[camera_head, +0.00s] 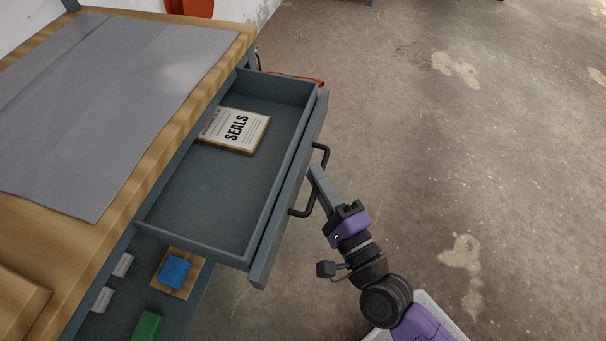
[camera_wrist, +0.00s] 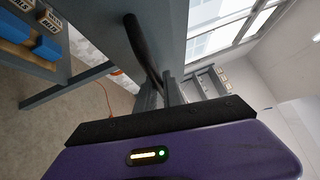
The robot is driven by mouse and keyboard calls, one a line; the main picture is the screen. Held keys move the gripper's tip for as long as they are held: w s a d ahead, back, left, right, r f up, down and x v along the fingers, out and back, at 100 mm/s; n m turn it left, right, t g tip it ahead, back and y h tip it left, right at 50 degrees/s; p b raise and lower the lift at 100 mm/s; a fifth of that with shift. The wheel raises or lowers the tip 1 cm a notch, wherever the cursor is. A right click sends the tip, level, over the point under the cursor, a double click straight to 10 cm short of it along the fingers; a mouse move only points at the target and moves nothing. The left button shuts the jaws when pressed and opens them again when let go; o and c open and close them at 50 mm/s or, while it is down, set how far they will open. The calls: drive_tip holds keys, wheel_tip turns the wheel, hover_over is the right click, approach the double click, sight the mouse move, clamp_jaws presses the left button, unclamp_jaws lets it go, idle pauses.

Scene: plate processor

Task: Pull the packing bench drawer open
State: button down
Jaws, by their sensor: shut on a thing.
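The packing bench drawer (camera_head: 215,189) stands pulled well out from under the bench top in the head view. The black bar handle (camera_head: 322,157) is on the drawer's front panel (camera_head: 293,187). My gripper (camera_head: 315,174) is shut on the middle of the handle, reaching in from the right. In the wrist view the handle (camera_wrist: 140,42) runs up to the gripper fingers (camera_wrist: 161,92), beside the grey drawer front (camera_wrist: 160,20). The exact finger contact is partly hidden.
The wooden bench top (camera_head: 225,45) carries a grey mat (camera_head: 100,90). A lower shelf (camera_head: 122,320) under the drawer holds a blue item (camera_head: 174,271), a green item (camera_head: 147,326) and small pale boxes. An orange cable (camera_head: 290,76) runs behind the drawer. The concrete floor to the right is clear.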

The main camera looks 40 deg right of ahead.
drive_tip(key=shift+s+d, duration=0.1)
drive_tip(key=shift+s, duration=0.1)
drive_tip(key=c, duration=1.8)
unclamp_jaws()
drive_tip(key=shift+o, duration=0.2)
drive_tip(key=v, duration=0.7)
drive_tip(key=shift+s, duration=0.4)
drive_tip(key=shift+f, duration=0.1)
